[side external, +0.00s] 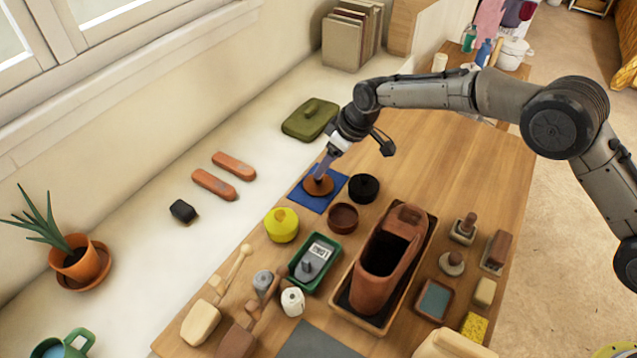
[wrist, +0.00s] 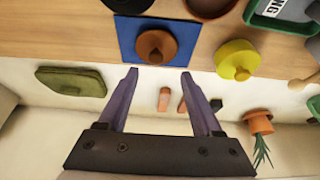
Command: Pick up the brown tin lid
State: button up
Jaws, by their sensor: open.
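The brown tin lid (side external: 318,186) is round with a small knob on top. It lies on a blue square cloth (side external: 334,204) near the table's window-side edge. The wrist view also shows the lid (wrist: 157,46) on the blue cloth (wrist: 127,42), ahead of my fingertips. My gripper (side external: 322,172) is over the lid in the side view, and the fingers hide part of it. In the wrist view my gripper (wrist: 159,75) is open, with the two purple-grey fingers apart and nothing between them. I cannot tell whether a finger touches the lid.
A black round tin (side external: 363,187) and an open brown tin (side external: 343,218) stand close beside the cloth. A yellow lidded pot (side external: 281,225) is nearby. A tray with a big brown shoe (side external: 385,262) fills the table's middle.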

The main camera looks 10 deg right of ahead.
aim_at(319, 182)
jog(key=shift+w+d+x, duration=0.1)
jog(key=shift+d+x, duration=0.05)
jog(key=shift+x, duration=1.55)
jog(key=shift+w+d+x, duration=0.1)
jog(key=shift+w+x, duration=0.05)
jog(key=shift+x, duration=1.55)
grip_shut()
